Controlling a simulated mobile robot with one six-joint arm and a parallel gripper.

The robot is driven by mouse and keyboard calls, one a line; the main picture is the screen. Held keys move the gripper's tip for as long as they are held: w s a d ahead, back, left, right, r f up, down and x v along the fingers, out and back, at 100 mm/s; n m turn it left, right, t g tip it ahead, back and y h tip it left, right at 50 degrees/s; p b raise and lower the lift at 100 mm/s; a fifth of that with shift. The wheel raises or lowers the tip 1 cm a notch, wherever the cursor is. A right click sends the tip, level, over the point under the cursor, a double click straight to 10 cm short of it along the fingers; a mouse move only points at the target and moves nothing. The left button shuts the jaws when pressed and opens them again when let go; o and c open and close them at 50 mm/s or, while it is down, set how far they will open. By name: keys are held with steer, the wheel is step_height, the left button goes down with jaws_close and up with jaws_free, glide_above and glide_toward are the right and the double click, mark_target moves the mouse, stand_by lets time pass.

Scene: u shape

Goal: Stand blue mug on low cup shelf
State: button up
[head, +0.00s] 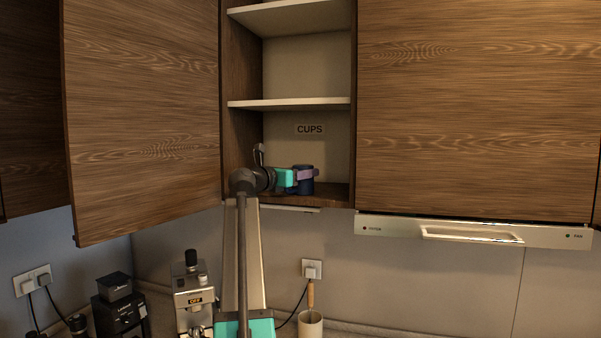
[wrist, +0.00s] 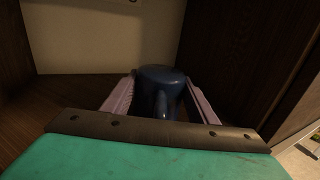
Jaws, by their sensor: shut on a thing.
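The blue mug (head: 303,186) is inside the open cabinet, at the low cup shelf (head: 335,194) under the "CUPS" label (head: 310,129). It looks upright, and its base is at or very near the shelf board; I cannot tell if it touches. My gripper (head: 305,174) is shut on the mug from the left, its purple fingers around the upper part. In the wrist view the mug (wrist: 160,78) sits between the two fingers of my gripper (wrist: 160,100), with its handle toward the camera. Its lower part is hidden.
An open cabinet door (head: 145,120) stands left of my arm, and a closed door (head: 475,110) is on the right. A middle shelf (head: 290,103) lies above the mug. Below are a coffee machine (head: 192,290) and a utensil holder (head: 310,326). Shelf space beside the mug looks free.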

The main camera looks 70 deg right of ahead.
steer(key=o, duration=1.3)
steer(key=shift+b+v, duration=2.2)
steer(key=shift+v, duration=3.8)
